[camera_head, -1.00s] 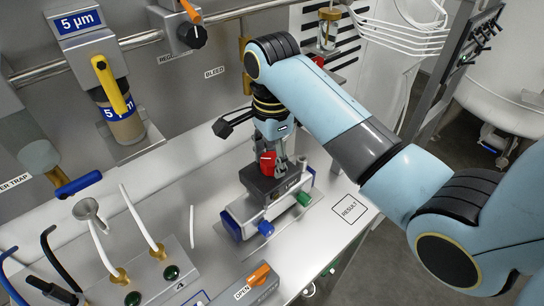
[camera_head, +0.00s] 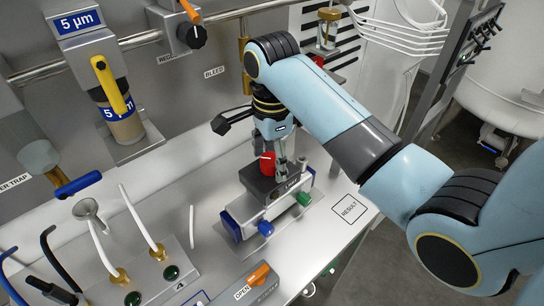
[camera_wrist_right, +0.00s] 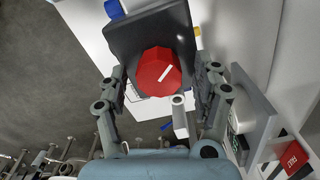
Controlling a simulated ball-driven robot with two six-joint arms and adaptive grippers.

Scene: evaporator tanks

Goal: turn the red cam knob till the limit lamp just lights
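The red cam knob (camera_head: 267,163) sits on top of a dark box (camera_head: 257,185) whose front label seems to read LIMIT. My right gripper (camera_head: 280,160) is just above and behind the knob in the head view. In the wrist view its fingers (camera_wrist_right: 165,80) are spread on both sides of the knob, with gaps; it holds nothing. I cannot make out a lit limit lamp. My left gripper is not in view.
The box stands on a block with a blue knob (camera_head: 265,228) and a green knob (camera_head: 303,198). A RESULT square (camera_head: 349,208) lies free at right. An orange-handled OPEN valve (camera_head: 259,274) is in front. Tubes and a funnel (camera_head: 88,209) stand at left.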

